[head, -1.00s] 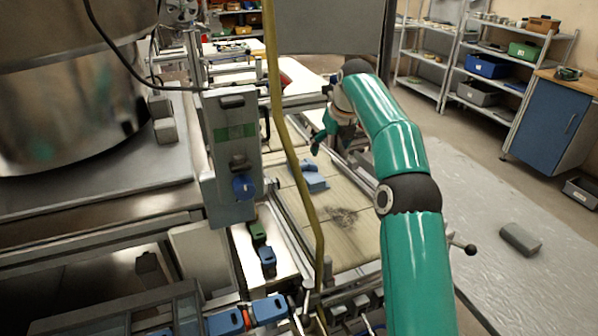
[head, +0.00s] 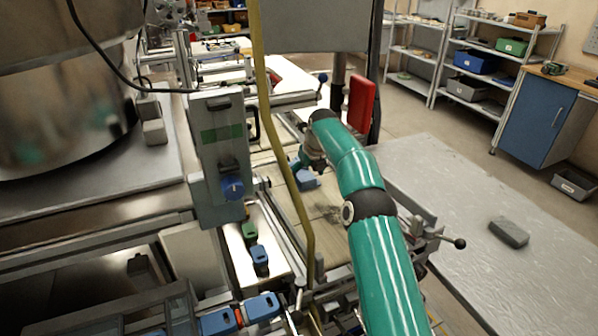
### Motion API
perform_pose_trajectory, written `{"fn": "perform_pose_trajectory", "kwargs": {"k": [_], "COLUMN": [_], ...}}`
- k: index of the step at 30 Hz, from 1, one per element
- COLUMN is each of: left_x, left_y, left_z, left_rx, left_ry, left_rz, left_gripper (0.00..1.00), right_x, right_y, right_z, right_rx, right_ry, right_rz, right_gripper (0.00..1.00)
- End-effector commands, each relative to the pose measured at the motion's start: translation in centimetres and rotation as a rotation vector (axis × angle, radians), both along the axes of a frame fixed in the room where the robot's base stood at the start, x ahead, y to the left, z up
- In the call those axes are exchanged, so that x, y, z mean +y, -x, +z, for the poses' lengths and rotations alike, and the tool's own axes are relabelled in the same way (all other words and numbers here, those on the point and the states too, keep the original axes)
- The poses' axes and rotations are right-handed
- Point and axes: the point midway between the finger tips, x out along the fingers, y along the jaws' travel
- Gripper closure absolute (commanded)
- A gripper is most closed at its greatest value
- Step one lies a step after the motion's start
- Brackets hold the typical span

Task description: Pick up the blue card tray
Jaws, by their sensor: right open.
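A small blue piece, apparently the blue card tray (head: 307,182), lies on the pale wooden belt in the middle of the head view. My right gripper (head: 299,167) is at its upper left edge, with its fingers pointing down. The gripper is open. The gripper partly covers the far side of the tray, and I cannot tell whether the fingers touch it. My left gripper is not in view.
A grey machine box with a blue knob (head: 232,188) stands further left. Small green and blue pieces (head: 259,256) lie on a white strip. A grey block (head: 508,232) rests on the right table.

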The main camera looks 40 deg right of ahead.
Motion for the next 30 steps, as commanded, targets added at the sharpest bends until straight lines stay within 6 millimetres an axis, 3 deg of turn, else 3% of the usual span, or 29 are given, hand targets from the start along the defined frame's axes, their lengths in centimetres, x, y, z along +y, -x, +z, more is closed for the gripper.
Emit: {"fn": "perform_pose_trajectory", "kwargs": {"k": [4,11,24,30], "left_x": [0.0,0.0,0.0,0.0], "left_y": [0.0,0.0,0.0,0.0], "left_z": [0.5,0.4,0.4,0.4], "left_rx": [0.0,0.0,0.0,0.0], "left_ry": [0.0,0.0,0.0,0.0], "left_rz": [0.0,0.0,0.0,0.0], "left_gripper": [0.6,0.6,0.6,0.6], "right_x": [-0.2,-0.3,-0.3,-0.3], "right_y": [-0.5,-0.6,-0.5,-0.5], "right_z": [-1.3,-1.5,-1.5,-1.5], "right_rx": [0.0,-0.001,-0.002,-0.002], "right_ry": [0.0,0.0,0.001,0.001], "right_rz": [-0.001,-0.001,-0.001,-0.001], "right_gripper": [0.17,0.17,0.84,0.84]}}
